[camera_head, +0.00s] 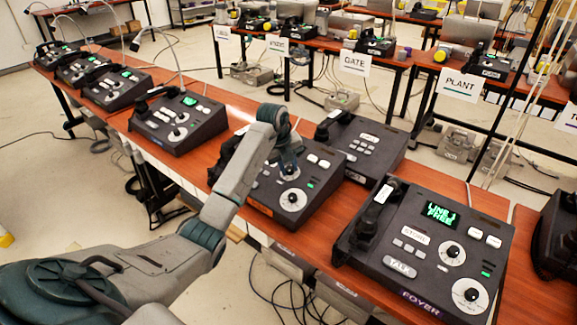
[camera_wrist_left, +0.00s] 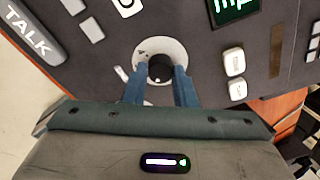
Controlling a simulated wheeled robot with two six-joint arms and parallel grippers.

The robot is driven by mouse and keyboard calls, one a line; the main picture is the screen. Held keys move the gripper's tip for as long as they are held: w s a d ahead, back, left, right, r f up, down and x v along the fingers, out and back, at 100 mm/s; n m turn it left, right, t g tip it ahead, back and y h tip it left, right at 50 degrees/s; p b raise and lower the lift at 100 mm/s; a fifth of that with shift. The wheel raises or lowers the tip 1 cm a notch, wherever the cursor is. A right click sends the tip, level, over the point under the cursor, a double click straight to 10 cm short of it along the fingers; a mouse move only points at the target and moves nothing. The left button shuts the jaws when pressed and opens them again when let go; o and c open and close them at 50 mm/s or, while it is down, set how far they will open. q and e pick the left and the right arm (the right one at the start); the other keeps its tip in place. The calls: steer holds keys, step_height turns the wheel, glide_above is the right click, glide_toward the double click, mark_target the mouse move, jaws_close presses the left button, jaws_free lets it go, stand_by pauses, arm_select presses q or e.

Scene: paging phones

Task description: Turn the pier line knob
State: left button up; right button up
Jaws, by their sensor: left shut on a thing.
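My left gripper (camera_head: 289,163) reaches down onto a dark desk phone console (camera_head: 258,192) on the middle of the long wooden table. In the left wrist view the two blue fingers of the gripper (camera_wrist_left: 160,73) are shut on a black knob (camera_wrist_left: 160,68), one on each side. The knob sits in a round white dial. My right gripper does not show.
A FOYER console (camera_head: 429,250) with a lit green display stands to the right, and another console (camera_head: 362,146) behind. More consoles (camera_head: 178,122) line the table (camera_head: 341,234) to the left. A second bench with signs such as GATE (camera_head: 355,63) stands beyond.

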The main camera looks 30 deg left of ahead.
arm_select(q)
steer(key=m, duration=0.3)
steer(key=shift+m, duration=0.3)
steer(key=m, duration=0.4)
steer(key=shift+m+g, duration=0.3)
steer(key=shift+a+m+y, duration=0.1)
steer(key=shift+m+y, duration=0.2)
steer(key=shift+m, duration=1.9)
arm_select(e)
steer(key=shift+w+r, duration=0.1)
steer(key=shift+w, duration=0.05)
arm_select(q)
steer(key=shift+r, duration=0.1)
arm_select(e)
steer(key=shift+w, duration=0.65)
arm_select(q)
steer(key=o, duration=1)
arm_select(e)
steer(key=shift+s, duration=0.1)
